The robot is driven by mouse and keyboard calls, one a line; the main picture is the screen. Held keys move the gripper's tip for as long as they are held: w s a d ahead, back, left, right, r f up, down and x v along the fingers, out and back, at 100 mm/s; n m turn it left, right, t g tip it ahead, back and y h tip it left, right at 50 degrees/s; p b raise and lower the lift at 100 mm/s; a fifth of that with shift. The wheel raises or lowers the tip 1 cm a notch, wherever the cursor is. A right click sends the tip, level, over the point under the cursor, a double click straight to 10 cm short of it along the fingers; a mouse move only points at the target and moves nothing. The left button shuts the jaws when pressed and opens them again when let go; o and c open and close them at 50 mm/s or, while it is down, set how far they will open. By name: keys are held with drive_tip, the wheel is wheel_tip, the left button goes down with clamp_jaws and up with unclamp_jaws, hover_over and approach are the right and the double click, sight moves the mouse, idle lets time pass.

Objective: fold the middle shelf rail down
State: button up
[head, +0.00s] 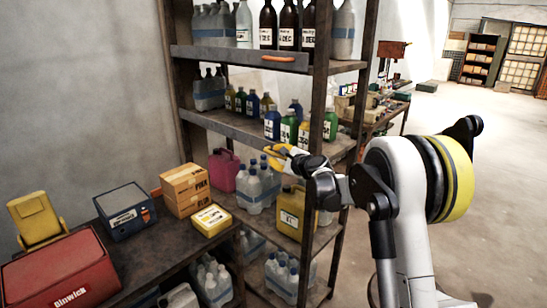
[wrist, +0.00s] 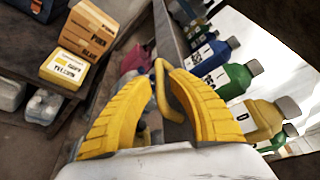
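The middle shelf rail (head: 225,128) is a long grey bar along the front edge of the shelf rack's middle shelf. It stands upright in front of the bottles there. It also shows as a grey strip in the wrist view (wrist: 172,38). A yellow loop handle (wrist: 160,88) sits near the rail's right end. My gripper (head: 272,154) is at that handle, and its yellow fingers hide most of it in the head view. In the wrist view my gripper's fingertips (wrist: 161,76) close in on both sides of the handle's bar, with hardly any gap.
Blue, green and yellow bottles (head: 288,127) stand close behind the rail. An upper rail (head: 240,58) has an orange handle. Jugs (head: 258,188) stand on the shelf below. A workbench (head: 160,245) with boxes is at the left. Open floor lies at the right.

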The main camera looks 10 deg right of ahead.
drive_tip(key=shift+x, duration=1.1)
drive_tip(key=shift+c, duration=0.3)
clamp_jaws()
drive_tip(key=shift+r, duration=0.1)
